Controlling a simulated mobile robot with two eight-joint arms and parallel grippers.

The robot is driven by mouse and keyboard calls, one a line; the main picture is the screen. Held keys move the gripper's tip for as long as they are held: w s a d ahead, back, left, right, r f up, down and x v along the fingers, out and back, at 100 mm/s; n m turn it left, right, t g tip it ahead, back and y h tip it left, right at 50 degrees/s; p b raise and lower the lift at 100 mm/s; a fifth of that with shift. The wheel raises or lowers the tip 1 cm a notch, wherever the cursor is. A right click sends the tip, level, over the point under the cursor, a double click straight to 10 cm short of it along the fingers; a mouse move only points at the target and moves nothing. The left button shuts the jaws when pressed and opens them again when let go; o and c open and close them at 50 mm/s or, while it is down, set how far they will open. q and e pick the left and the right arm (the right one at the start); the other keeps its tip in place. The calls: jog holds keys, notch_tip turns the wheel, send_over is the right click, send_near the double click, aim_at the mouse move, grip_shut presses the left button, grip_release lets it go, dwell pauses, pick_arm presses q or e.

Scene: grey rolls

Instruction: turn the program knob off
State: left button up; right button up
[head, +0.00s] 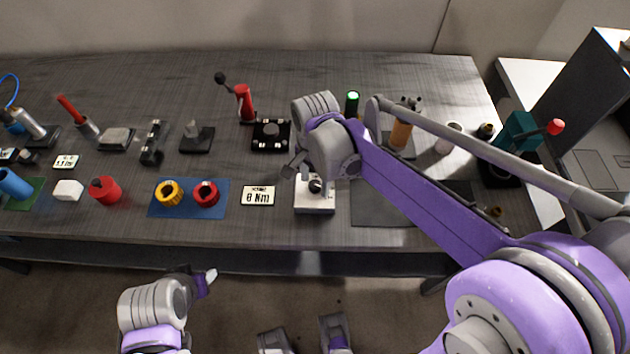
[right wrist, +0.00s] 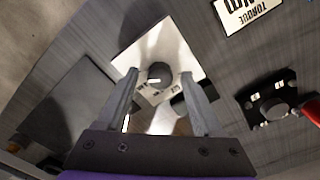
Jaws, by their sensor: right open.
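The program knob (head: 316,186) is a dark round knob on a small white box (head: 315,208) near the table's front edge. In the right wrist view the knob (right wrist: 158,70) shows a white pointer mark, with small print on the box (right wrist: 180,47) beside it. My right gripper (right wrist: 160,76) is open, its two fingers either side of the knob in that view; contact cannot be told. In the head view the right gripper (head: 294,168) is above and left of the knob, partly hidden by its own wrist. My left gripper (head: 208,282) is low, in front of the table.
A "0 Nm" display (head: 258,196) lies left of the box. A blue mat (head: 187,210) with yellow and red rings lies farther left. A dark block with a knob (head: 270,135) stands behind. A grey mat (head: 375,210) lies to the right under my arm.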

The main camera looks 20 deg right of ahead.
jog(key=shift+f, duration=0.2)
grip_shut()
dwell(0.3)
